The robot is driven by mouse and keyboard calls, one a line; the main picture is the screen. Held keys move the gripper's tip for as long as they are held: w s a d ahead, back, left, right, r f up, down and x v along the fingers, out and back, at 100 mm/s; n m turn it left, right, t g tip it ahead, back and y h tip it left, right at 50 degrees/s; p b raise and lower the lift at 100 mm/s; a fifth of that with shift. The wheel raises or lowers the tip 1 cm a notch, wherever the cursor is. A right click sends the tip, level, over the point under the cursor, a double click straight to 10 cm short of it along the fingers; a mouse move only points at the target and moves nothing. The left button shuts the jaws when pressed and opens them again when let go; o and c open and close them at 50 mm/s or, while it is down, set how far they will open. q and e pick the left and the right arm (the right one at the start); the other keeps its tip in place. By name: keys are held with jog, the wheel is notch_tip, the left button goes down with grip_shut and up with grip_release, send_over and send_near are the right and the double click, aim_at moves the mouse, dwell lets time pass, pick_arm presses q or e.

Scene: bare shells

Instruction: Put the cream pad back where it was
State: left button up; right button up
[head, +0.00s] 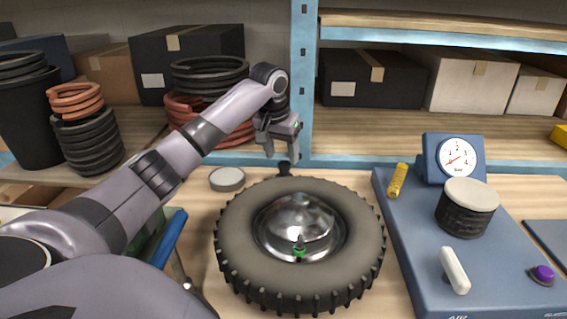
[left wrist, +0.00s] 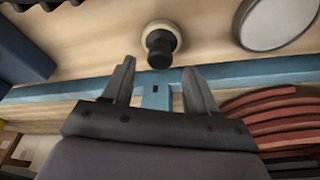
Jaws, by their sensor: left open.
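A small round cream pad (left wrist: 148,31) with a black knob on top shows in the left wrist view, just beyond my fingertips. In the head view its black knob (head: 284,168) stands behind the tire, which hides most of the cream part. My left gripper (head: 282,153) is above it, fingers pointing down, open and empty. In the left wrist view the gripper (left wrist: 159,68) has its two fingers apart with nothing between them. A dark ribbed cylinder with a cream top (head: 471,194) stands on the blue machine at right. My right gripper is out of view.
A large tire (head: 235,225) with a shiny hub fills the middle of the bench. A grey disc (head: 227,179) lies behind it at left. The blue machine (head: 410,240) carries a gauge (head: 459,158). A blue shelf post (head: 303,80) stands close behind my gripper.

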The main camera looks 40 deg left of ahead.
pick_arm(q)
jog(key=v, duration=0.7)
jog(key=shift+r, duration=0.3)
jog(key=shift+s, duration=0.1)
